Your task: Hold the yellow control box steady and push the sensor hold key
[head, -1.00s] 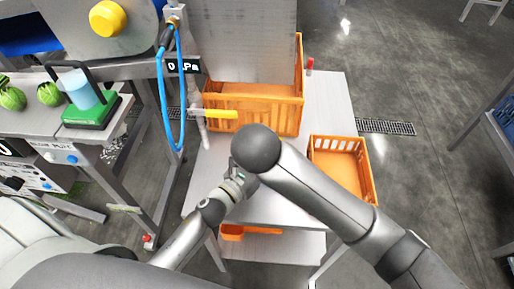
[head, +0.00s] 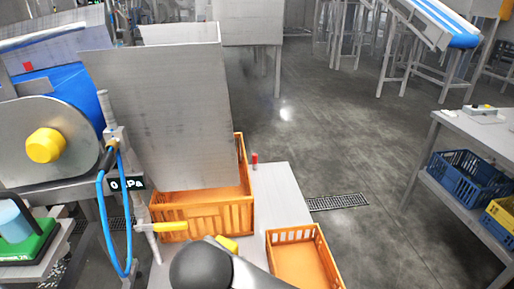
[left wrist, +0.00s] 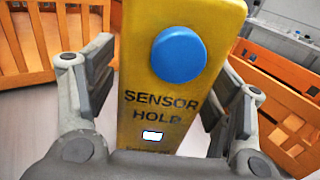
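The yellow control box (left wrist: 180,75) fills the middle of the left wrist view, with a round blue key (left wrist: 179,55) above the words "SENSOR HOLD" and a small lit white window below. My left gripper (left wrist: 168,100) is open, with one finger on each side of the box. A gap shows at the left finger; I cannot tell whether the right finger touches. In the head view, a small yellow piece, apparently the box's top (head: 228,243), shows just above my dark arm link, which hides the rest. My right gripper is not in view.
A large orange crate (head: 205,213) under a grey metal chute (head: 165,110) and a smaller orange crate (head: 300,236) stand on the light table (head: 278,190). A blue hose (head: 102,225) and a yellow-handled valve (head: 170,227) are at left. Open floor lies to the right.

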